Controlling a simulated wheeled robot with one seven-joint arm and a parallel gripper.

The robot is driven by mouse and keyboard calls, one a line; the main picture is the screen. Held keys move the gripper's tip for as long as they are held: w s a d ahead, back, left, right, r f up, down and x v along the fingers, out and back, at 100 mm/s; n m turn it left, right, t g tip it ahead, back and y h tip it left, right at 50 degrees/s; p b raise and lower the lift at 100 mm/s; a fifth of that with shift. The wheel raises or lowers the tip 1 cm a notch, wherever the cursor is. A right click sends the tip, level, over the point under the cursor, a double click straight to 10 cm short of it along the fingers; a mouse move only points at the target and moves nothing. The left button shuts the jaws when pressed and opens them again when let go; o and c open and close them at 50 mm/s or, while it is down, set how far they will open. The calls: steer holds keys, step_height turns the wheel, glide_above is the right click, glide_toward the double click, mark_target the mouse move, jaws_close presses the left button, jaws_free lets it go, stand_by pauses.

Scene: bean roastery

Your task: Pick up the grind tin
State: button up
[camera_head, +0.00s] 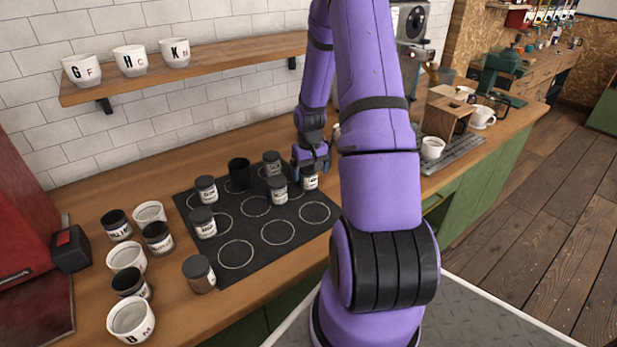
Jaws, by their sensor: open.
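My purple gripper (311,168) is at the back right of a black mat, pointing down with its jaws open. A small jar with a white label (310,182) stands right below or between its fingers; I cannot tell whether they touch it. A plain black open cylinder (239,174) stands upright at the back of the mat, left of my gripper, and may be the grind tin. Several dark-lidded, labelled jars stand around it, including one nearer the mat's middle (278,190) and one behind (272,163). The labels are too small to read for certain.
The black mat (255,237) has printed circles, several of them empty at the front. White cups (131,320) and jars crowd the counter at left, beside a small black box (70,249). A wooden shelf (200,68) with cups hangs above. A wooden stand (440,115) is at right.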

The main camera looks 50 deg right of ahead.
steer(key=shift+f, duration=1.4)
steer(key=shift+c, duration=0.3)
steer(key=c, duration=1)
steer(key=shift+r, duration=0.15)
